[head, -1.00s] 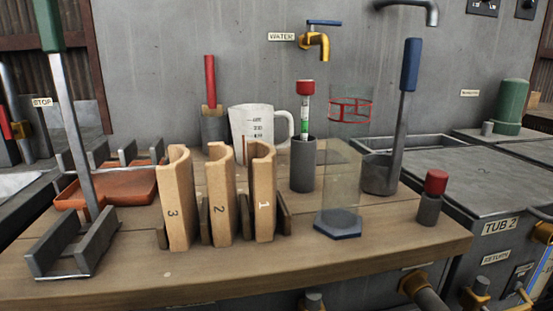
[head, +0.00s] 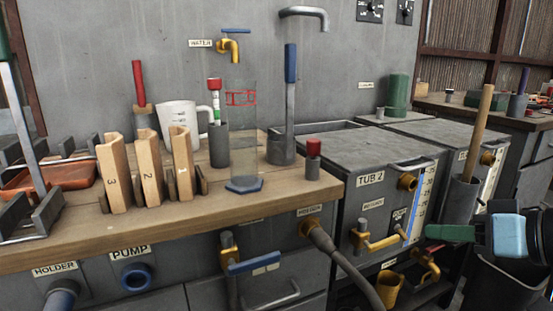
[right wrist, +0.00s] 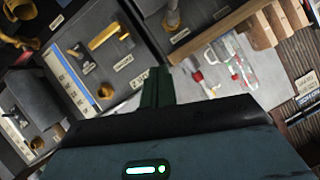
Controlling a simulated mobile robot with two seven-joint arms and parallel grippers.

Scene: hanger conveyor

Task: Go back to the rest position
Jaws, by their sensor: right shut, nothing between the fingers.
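My right gripper (head: 432,231) is at the right of the head view, in front of tub 2 (head: 372,160) and its gauge. Its dark green fingers point left and are closed with nothing between them. In the right wrist view the closed fingers (right wrist: 156,86) stick up from the wrist's dark body, clear of any object. My left gripper is not in view.
Yellow valves (head: 375,240), a hose (head: 345,265) and a holder with a wooden-handled tool (head: 478,125) are near my right gripper.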

